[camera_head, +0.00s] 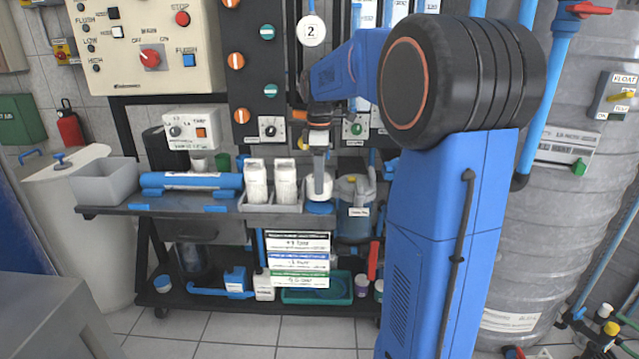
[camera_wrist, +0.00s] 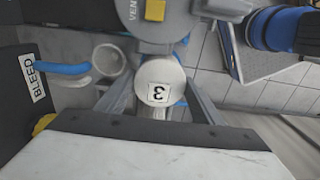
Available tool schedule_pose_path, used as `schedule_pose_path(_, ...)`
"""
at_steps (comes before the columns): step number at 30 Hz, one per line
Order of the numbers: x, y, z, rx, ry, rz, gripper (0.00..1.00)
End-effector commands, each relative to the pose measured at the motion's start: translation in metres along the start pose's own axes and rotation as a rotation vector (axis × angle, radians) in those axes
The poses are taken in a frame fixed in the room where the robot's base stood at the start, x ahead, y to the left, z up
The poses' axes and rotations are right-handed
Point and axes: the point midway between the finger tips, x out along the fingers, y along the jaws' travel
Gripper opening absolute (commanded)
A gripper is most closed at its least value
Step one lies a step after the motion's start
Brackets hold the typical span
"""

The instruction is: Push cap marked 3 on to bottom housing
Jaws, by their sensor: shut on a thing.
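The white round cap marked 3 (camera_wrist: 161,80) shows its label upside down in the wrist view. My gripper (camera_wrist: 158,92) has one finger on each side of it and is shut on it. In the head view my gripper (camera_head: 319,172) points down over the bench, with a white rounded part (camera_head: 319,187) at its fingertips. A blue round part (camera_head: 320,208) shows just under that, at the bench edge; I cannot tell whether it is the bottom housing. The contact between cap and housing is hidden.
A grey tray with two white cartridges (camera_head: 257,186) stands close left of my gripper. A clear jug (camera_head: 354,200) with a grey top is close on the right. A blue cylinder (camera_head: 190,181) and grey bin (camera_head: 105,180) lie further left. The black panel (camera_head: 268,70) rises behind.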

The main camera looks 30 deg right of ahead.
Motion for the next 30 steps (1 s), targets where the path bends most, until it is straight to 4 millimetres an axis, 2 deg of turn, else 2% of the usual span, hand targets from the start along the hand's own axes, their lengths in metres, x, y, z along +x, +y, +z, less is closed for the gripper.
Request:
schedule_pose_path(21, -0.046, 0.000, 0.000, 0.000, 0.000, 0.001, 0.37)
schedule_pose_path(30, -0.053, -0.001, 0.000, 0.000, 0.000, -0.001, 0.37)
